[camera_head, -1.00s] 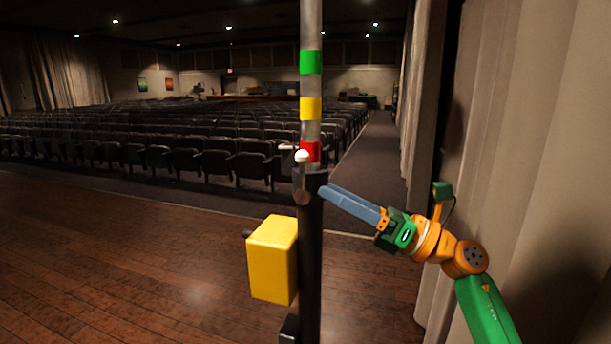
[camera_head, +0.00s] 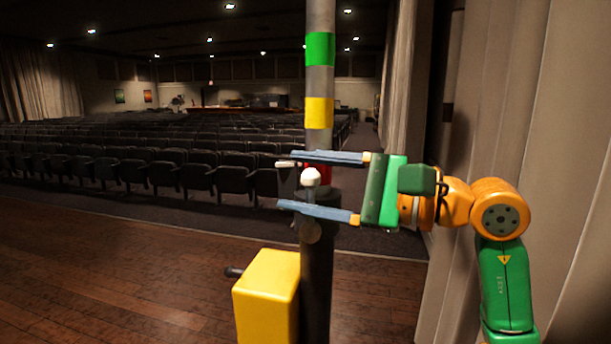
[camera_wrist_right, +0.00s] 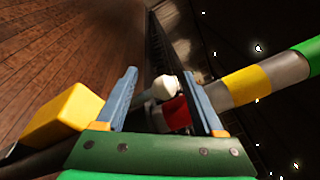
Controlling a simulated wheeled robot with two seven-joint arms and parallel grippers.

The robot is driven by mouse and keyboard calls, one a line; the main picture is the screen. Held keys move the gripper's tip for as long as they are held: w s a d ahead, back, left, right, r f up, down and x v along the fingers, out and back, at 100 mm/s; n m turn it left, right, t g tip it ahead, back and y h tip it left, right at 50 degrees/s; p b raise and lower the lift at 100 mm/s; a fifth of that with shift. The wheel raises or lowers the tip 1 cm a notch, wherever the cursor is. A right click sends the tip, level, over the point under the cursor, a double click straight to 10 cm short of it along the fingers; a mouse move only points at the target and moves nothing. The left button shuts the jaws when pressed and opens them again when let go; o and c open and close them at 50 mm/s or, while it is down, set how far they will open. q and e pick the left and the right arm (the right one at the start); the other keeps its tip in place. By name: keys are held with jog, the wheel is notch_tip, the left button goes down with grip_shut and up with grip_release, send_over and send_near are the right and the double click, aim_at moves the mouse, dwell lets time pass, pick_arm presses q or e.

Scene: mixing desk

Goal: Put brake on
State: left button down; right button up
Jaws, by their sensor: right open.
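A vertical pole carries a green band (camera_head: 320,49), a yellow band (camera_head: 319,113) and a red band (camera_head: 318,174) on its grey upper part. A lever with a white round knob (camera_head: 310,177) sits at the red band, where the grey pole meets its black lower part. My right gripper (camera_head: 282,182) is open, one blue finger above the knob and one below it. In the right wrist view the white knob (camera_wrist_right: 166,85) and the red band (camera_wrist_right: 177,113) lie between the spread fingers. I cannot tell whether either finger touches the knob. My left gripper is not in view.
A yellow box (camera_head: 266,297) with a dark handle is fixed to the pole's lower left. Pale curtains (camera_head: 560,120) hang close to my right arm. Wooden floor (camera_head: 130,270) lies open on the left, with rows of dark seats (camera_head: 140,160) beyond.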

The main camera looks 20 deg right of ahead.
jog(key=shift+d, duration=0.2)
jog(key=shift+s+d, duration=0.1)
jog(key=shift+s, duration=0.1)
jog(key=c, duration=0.3)
jog(key=shift+s+r, duration=0.1)
jog(key=c, duration=0.8)
grip_shut()
